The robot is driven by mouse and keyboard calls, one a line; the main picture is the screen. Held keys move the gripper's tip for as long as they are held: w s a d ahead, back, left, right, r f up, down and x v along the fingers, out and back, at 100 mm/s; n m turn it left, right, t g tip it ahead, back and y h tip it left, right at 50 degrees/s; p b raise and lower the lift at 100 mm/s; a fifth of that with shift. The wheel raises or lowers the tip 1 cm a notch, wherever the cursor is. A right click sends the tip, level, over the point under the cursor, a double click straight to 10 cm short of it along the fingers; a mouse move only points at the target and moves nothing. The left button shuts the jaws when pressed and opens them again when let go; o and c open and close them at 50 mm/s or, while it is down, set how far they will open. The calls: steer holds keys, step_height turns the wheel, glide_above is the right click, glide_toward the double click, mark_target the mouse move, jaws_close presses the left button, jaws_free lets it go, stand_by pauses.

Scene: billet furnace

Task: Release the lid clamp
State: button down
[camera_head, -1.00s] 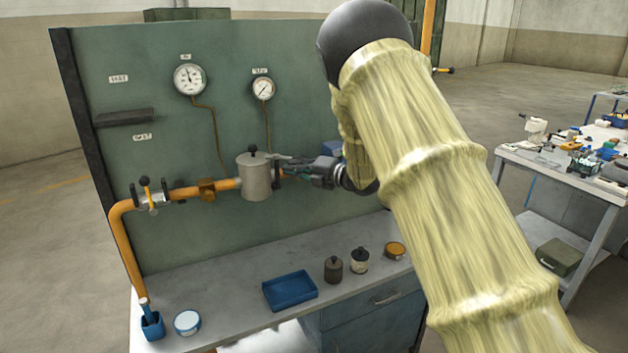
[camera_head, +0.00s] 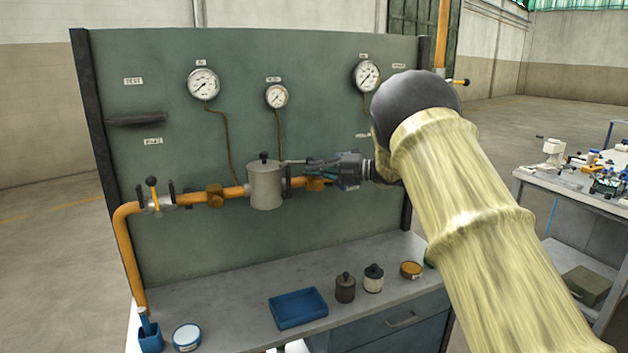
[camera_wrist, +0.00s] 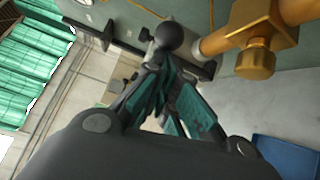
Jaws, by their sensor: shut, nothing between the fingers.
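In the head view a grey pot (camera_head: 265,188) with a black-knobbed lid (camera_head: 264,157) sits in the orange pipe line. A thin light bar, apparently the lid clamp (camera_head: 291,162), runs right from the pot's top toward my gripper (camera_head: 308,171). My gripper is shut and empty, right of the pot and just above the pipe. In the wrist view a dark ball knob (camera_wrist: 173,36) stands right at the fingertips of my gripper (camera_wrist: 165,66). I cannot tell whether they touch it, or which part it belongs to. The clamp's latch is not clear.
The orange pipe (camera_head: 128,255) with brass fittings (camera_head: 215,196) runs along the green panel (camera_head: 170,100), below several gauges. On the bench below stand a blue tray (camera_head: 298,308) and small jars (camera_head: 345,288). A cluttered table (camera_head: 570,190) stands at right.

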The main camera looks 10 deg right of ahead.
steer(key=shift+w+d+r+b, duration=0.3)
steer(key=shift+w+d+b, duration=0.1)
steer(key=shift+b, duration=0.3)
steer(key=shift+w+r, duration=0.1)
steer(key=shift+r, duration=0.3)
steer(key=s+f+b, duration=0.2)
steer(key=s+b, duration=0.1)
steer(key=s, duration=0.1)
steer(key=d+b, duration=0.1)
steer(key=d, duration=0.7)
steer(key=shift+d+r, duration=0.15)
steer(key=shift+r, duration=0.1)
